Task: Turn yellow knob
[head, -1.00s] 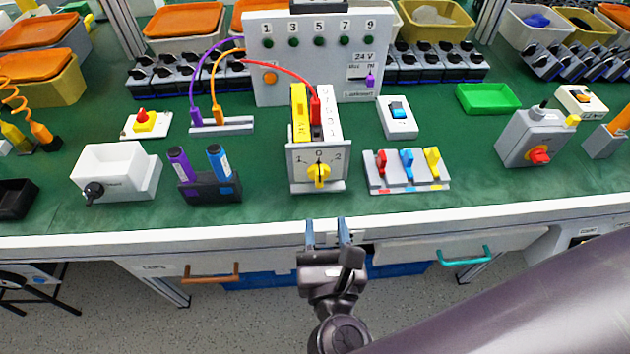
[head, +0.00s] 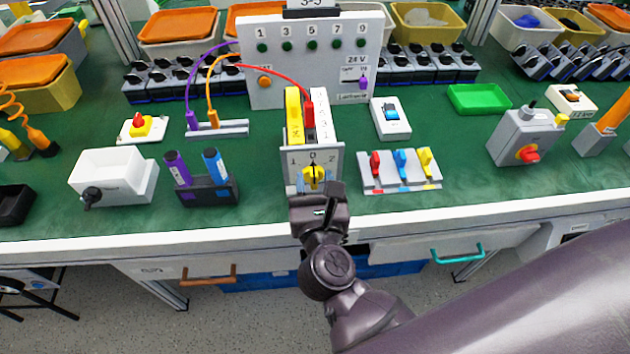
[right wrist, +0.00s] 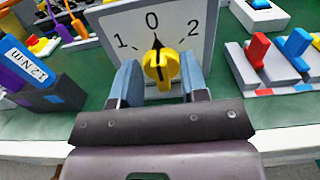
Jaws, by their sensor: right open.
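The yellow knob (head: 313,175) sits on the front face of a white switch box (head: 296,160) marked 1, 0 and 2. In the right wrist view the yellow knob (right wrist: 160,65) has its black pointer up at 0. My right gripper (head: 314,186) is in front of the box. In the right wrist view its two blue-grey fingers (right wrist: 158,78) are apart, one on each side of the knob, with a gap visible to each side. The head view hides much of the fingers behind the gripper body. My left gripper is not in view.
A rack with red, blue and yellow switches (head: 400,172) stands close on the right. A dark holder with purple and blue cylinders (head: 208,190) stands on the left. The table's white front edge (head: 150,242) runs below the gripper.

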